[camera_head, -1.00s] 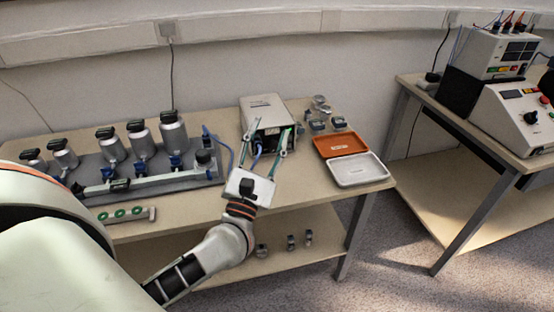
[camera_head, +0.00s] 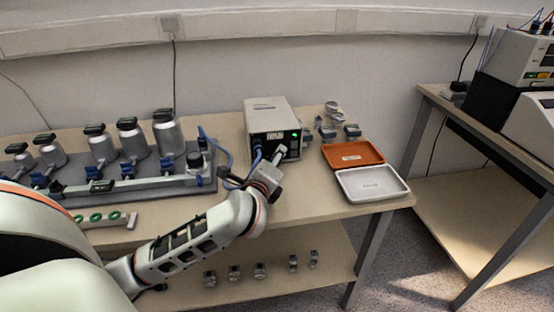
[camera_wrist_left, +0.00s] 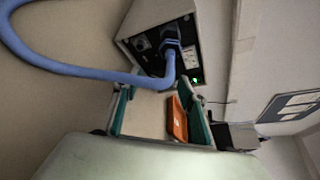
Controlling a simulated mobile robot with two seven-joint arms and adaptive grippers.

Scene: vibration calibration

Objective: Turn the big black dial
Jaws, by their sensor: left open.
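A grey-white control box (camera_head: 272,105) stands on the table, its dark front panel bearing a green light. The wrist view shows this panel (camera_wrist_left: 155,45) with a black round part in its middle and a thick blue cable running across it; whether that part is a dial I cannot tell. My left gripper (camera_head: 277,158) is just in front of the box; in the wrist view (camera_wrist_left: 160,95) its teal-padded fingers are spread and nothing is between them. A black round knob-like part (camera_head: 194,160) sits on the grey manifold. My right gripper is out of view.
The grey manifold with several metal bottles (camera_head: 167,135) stands left of the box. An orange tray (camera_head: 335,163) and a white tray (camera_head: 372,196) lie to its right. Small metal parts sit on the lower shelf (camera_head: 300,243). A second table (camera_head: 470,205) stands at right.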

